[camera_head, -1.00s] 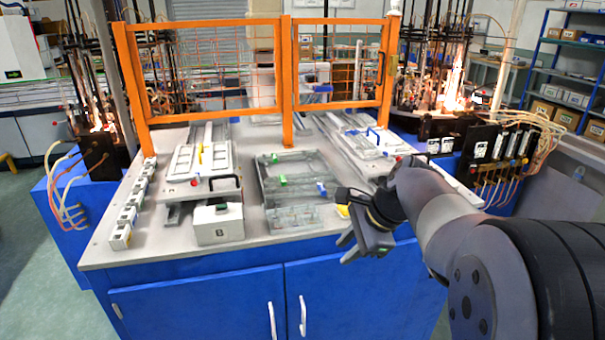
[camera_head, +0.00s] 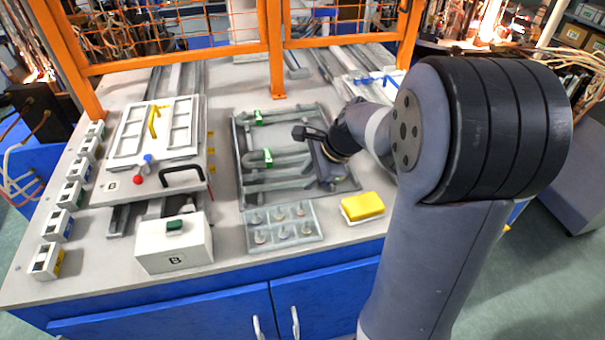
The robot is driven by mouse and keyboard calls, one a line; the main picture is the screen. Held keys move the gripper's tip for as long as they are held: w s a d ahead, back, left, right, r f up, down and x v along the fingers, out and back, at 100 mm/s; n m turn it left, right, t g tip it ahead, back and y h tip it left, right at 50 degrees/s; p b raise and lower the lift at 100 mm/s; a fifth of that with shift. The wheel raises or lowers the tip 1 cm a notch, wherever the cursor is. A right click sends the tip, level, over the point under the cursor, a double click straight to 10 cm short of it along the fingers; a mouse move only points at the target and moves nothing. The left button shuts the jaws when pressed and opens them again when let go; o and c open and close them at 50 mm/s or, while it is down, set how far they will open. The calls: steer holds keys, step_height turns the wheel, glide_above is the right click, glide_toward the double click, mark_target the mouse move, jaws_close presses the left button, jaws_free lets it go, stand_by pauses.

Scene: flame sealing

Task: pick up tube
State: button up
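A grey tray (camera_head: 242,190) lies on the bench and holds several grey tubes. One bent grey tube with a green band (camera_head: 290,160) lies across the tray's middle. Another tube with a green band (camera_head: 285,116) lies nearer the back of the tray. My gripper (camera_head: 311,157) is over the tray's right part, its fingers spread apart and pointing left. It looks empty. It hides the right ends of the tubes, and I cannot tell whether it touches one.
A holder with several pegs (camera_head: 282,226) and a yellow block (camera_head: 362,207) are in front of the tray. A white box marked B (camera_head: 175,245) and a white framed panel (camera_head: 150,135) stand left. An orange mesh fence (camera_head: 275,60) crosses the back.

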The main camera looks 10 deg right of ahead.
steer(key=shift+w+a+f, duration=0.1)
steer(key=shift+a+f, duration=0.15)
steer(key=shift+f, duration=0.35)
steer(key=shift+c, duration=0.5)
jaws_close()
steer(key=shift+r, duration=0.1)
